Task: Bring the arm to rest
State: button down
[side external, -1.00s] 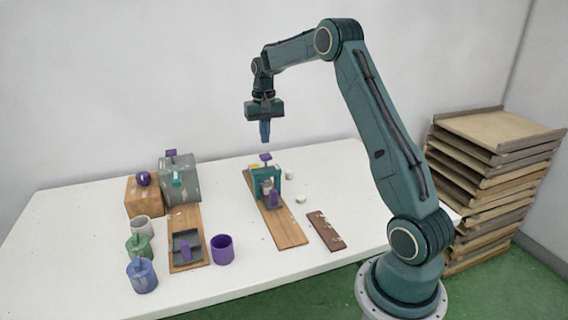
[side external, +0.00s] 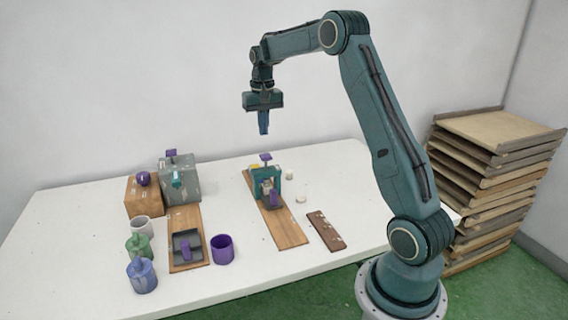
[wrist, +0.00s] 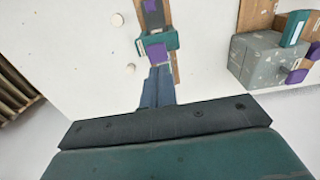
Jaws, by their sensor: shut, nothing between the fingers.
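My gripper (side external: 264,132) hangs pointing down, high above the back of the white table, with its fingers shut and empty. In the wrist view its blue fingers (wrist: 158,72) point toward a teal frame (wrist: 172,40) on a wooden board. In the side view that teal frame (side external: 258,183) stands on the board (side external: 285,234) below my gripper, with clear air between. A purple-topped part rises from the frame, and a grey and purple piece sits at its front.
A grey block (side external: 181,188) and a wooden block (side external: 143,198) stand at the table's back left. A purple cup (side external: 222,249), several other cups and a grey tray (side external: 176,248) are in front. A dark brown strip (side external: 325,231) lies right. Stacked boards (side external: 490,180) stand beyond the table.

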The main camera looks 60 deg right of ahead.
jog(key=s+a+r+n+t, duration=0.1)
jog(key=s+a+r, duration=0.25)
jog(key=a, duration=0.25)
jog(key=s+a+r+n, duration=0.2)
jog(key=s+a+r, duration=0.1)
jog(key=a+r, duration=0.15)
jog(key=s+a+r+n+t, duration=0.1)
jog(key=s+a+r, duration=0.2)
jog(key=a, duration=0.4)
jog(key=s+a+f+n+t, duration=0.1)
jog(key=s+a+n, duration=0.1)
jog(key=s+a, duration=0.3)
jog(key=s+a+f+n+t, duration=0.2)
jog(key=s+a, duration=0.4)
jog(key=s, duration=0.6)
jog(key=shift+s+f+n, duration=0.3)
jog(key=shift+s+n, duration=0.05)
jog(key=shift+n, duration=0.05)
